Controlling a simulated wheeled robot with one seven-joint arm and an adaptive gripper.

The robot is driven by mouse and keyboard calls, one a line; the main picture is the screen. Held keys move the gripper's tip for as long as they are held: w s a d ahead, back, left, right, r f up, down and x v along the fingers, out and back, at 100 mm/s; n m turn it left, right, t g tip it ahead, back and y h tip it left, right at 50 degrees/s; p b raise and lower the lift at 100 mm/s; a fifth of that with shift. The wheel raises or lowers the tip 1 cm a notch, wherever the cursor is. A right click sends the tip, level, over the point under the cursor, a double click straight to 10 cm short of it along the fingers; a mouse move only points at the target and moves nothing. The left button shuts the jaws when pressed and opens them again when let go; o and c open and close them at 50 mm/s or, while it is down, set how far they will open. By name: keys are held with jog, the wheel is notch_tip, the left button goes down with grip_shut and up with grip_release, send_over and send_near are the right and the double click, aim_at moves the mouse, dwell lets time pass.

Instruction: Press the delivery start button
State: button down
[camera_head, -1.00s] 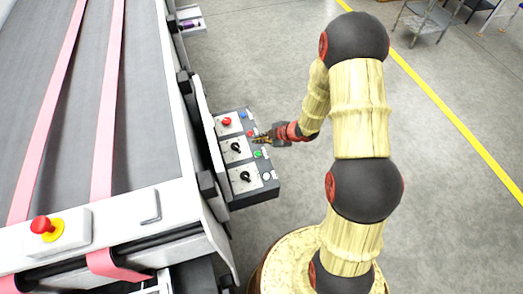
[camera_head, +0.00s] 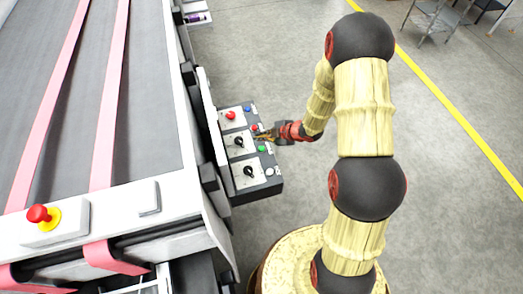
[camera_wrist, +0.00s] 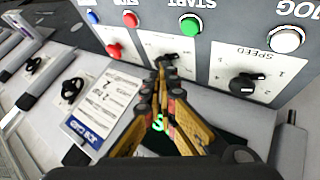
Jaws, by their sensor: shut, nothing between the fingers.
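The control box (camera_head: 232,190) on the machine's side carries a column of blue, red, green and white buttons. The green button (camera_head: 262,149) also shows in the wrist view (camera_wrist: 190,24), beside the label START. My gripper (camera_head: 262,138) is over the box, close to the red button (camera_head: 254,127) and the green one. In the wrist view my gripper (camera_wrist: 164,68) is shut and empty. Its tips lie below the green button in the picture, in front of the middle black knob, which they partly hide. The green button is uncovered there. I cannot tell whether the tips touch the box.
A red button (camera_wrist: 113,50) and a SPEED knob (camera_wrist: 247,84) flank the middle knob. The white button (camera_wrist: 285,38) is at the right. The conveyor machine (camera_head: 150,120) fills the left, with a red emergency button (camera_head: 40,214). Open floor lies right of the box.

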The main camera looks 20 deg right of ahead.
aim_at(261, 150)
jog(key=shift+f+b, duration=1.85)
jog(key=shift+f, duration=0.95)
jog(key=shift+f+b, duration=0.3)
jog(key=shift+f, duration=0.1)
